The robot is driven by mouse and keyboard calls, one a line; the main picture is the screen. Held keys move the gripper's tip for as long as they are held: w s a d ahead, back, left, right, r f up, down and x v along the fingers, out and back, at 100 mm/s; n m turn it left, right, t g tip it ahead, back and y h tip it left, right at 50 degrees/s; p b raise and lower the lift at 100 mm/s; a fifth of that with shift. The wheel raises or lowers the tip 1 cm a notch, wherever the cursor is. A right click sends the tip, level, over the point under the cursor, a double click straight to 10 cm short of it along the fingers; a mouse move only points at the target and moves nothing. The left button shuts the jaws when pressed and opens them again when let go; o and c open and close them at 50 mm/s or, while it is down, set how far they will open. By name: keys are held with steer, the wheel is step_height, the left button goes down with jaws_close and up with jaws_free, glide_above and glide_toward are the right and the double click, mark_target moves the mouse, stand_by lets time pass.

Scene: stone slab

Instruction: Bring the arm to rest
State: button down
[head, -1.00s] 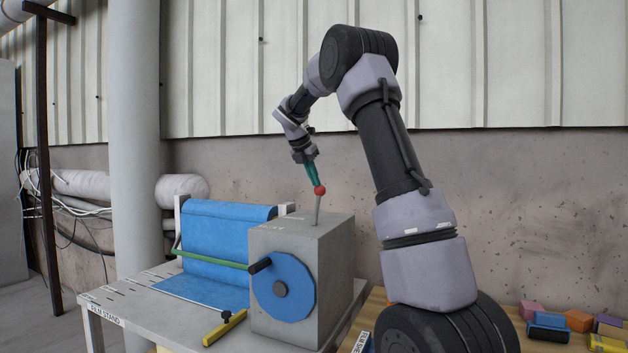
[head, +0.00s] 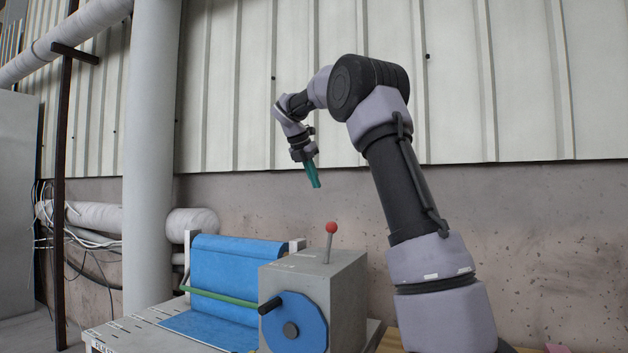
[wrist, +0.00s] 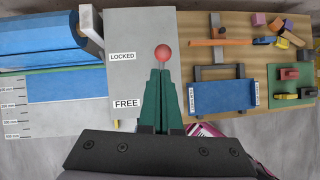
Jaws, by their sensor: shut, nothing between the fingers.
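My gripper (head: 316,186) has teal fingers, shut and empty, pointing down. It hangs in the air above the red-knobbed lever (head: 331,228), with a clear gap between them in the head view. The lever stands nearly upright on top of the grey box (head: 345,290), which has a blue wheel with a black handle on its front. In the wrist view the shut fingertips (wrist: 161,72) lie just below the red knob (wrist: 163,53) in the picture. Labels reading LOCKED and FREE show beside the lever.
A blue film roll (head: 235,262) and green bar stand left of the box. A wooden board (wrist: 205,25) right of the box carries a blue tray (wrist: 222,98), a hammer and several coloured blocks. The air around my gripper is clear, with the wall behind.

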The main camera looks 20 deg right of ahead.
steer(key=shift+r, duration=0.25)
stand_by(0.3)
steer(key=s+a+f+m+t+y, duration=0.1)
steer(key=s+a+m+y, duration=0.1)
steer(key=s+m, duration=0.65)
steer(key=s+a+f+m+t+y, duration=0.15)
steer(key=s+m, duration=0.35)
steer(key=s, duration=0.7)
steer(key=s+a+f+m+y, duration=0.2)
steer(key=s+f+m, duration=0.3)
steer(key=s+m, duration=0.3)
steer(key=s+a+f+m+t+y, duration=0.1)
steer(key=s+a+f+m, duration=0.1)
steer(key=s+f+m, duration=0.4)
steer(key=shift+s+m+y, duration=0.35)
steer(key=shift+s+m, duration=0.5)
steer(key=shift+s, duration=0.4)
steer(key=shift+t, duration=0.25)
